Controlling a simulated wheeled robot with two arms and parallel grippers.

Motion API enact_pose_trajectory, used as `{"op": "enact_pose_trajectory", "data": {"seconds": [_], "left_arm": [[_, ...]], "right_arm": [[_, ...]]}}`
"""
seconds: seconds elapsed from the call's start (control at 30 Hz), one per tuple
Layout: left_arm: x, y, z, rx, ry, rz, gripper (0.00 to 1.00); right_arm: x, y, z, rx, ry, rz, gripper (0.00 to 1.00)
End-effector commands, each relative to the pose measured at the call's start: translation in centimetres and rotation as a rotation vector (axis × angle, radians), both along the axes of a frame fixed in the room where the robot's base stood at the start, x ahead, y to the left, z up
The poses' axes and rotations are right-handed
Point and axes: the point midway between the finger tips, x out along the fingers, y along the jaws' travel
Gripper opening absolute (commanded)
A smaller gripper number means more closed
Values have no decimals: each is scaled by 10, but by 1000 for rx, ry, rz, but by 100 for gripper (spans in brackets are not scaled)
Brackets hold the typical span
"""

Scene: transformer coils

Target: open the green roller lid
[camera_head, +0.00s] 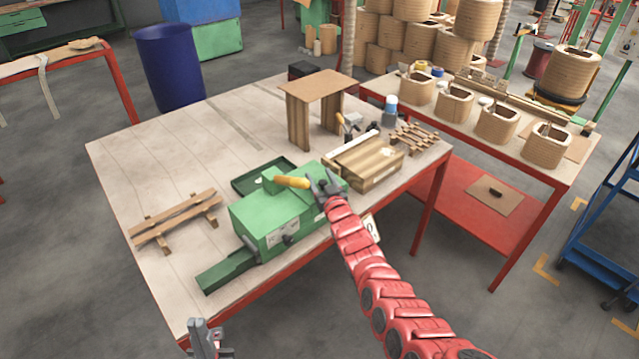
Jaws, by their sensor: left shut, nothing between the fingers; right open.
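The green roller (268,222) is a boxy green machine near the front edge of the wooden table. Its lid (318,172) looks down over the body, though my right gripper hides part of it. My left gripper (206,335) is shut and empty at the bottom of the view, by the table's front edge, well apart from the roller.
Wooden slats (175,217) lie left of the roller. A wooden box (362,163) stands close on its right, with a small wooden stand (318,92) behind. A dark green tray (226,270) extends from the roller's front left. The table's left back (170,150) is clear.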

Motion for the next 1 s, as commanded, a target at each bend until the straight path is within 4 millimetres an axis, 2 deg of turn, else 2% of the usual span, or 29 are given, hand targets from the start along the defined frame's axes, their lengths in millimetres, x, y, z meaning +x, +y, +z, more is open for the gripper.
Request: {"op": "enact_pose_trajectory", "data": {"seconds": [0.1,0.43,0.77,0.8,1.0], "left_arm": [[0,0,-6,0,0,0,0],[0,0,-5,0,0,0,0],[0,0,-6,0,0,0,0],[0,0,-6,0,0,0,0],[0,0,-5,0,0,0,0]], "right_arm": [[5,1,1,1,-3,-1,64],[7,1,3,2,-3,-2,62],[7,1,2,1,-2,-2,2],[7,1,2,1,-2,-2,0],[7,1,2,1,-2,-2,0]]}}
